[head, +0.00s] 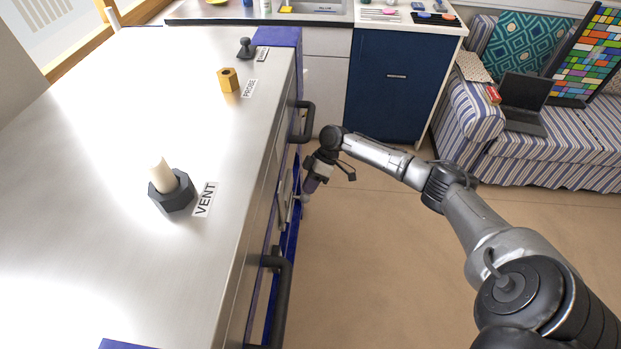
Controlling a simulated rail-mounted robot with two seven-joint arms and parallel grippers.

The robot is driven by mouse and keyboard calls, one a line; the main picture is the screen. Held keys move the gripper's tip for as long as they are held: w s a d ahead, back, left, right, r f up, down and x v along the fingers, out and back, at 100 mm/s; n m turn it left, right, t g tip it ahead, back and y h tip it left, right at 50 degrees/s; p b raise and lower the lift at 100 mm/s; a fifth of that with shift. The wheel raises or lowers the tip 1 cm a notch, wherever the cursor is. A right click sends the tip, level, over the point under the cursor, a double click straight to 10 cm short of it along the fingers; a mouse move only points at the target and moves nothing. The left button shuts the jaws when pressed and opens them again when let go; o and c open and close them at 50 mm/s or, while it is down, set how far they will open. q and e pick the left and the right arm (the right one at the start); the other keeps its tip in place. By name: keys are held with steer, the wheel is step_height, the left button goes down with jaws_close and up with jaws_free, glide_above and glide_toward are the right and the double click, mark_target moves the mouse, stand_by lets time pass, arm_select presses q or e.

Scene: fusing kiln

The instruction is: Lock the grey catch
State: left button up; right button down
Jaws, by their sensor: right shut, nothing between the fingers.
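The kiln (110,130) is a large steel-topped body on the left, with its front side seen steeply from above. My right gripper (306,196) points down close beside that front side, between two dark handles. It is shut, with nothing seen held in it. A light grey metal part (285,196) shows on the kiln front just left of the fingertips. It may be the grey catch, but it is small and partly hidden, and I cannot tell whether it is locked or whether the fingertips touch it. My left gripper is not in view.
Dark handles stick out from the kiln front, one farther away (305,122) and one nearer (279,300). A vent plug (170,191) and a brass probe fitting (228,80) stand on top. The floor (370,270) right of the kiln is clear. A striped sofa (462,120) stands beyond.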

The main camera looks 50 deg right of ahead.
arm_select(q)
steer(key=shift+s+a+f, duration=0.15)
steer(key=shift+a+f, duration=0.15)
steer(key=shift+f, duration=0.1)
arm_select(e)
steer(key=d+r, duration=0.7)
steer(key=d, duration=0.2)
steer(key=shift+w+d+r, duration=0.15)
steer(key=shift+w+d, duration=0.1)
steer(key=shift+w, duration=0.1)
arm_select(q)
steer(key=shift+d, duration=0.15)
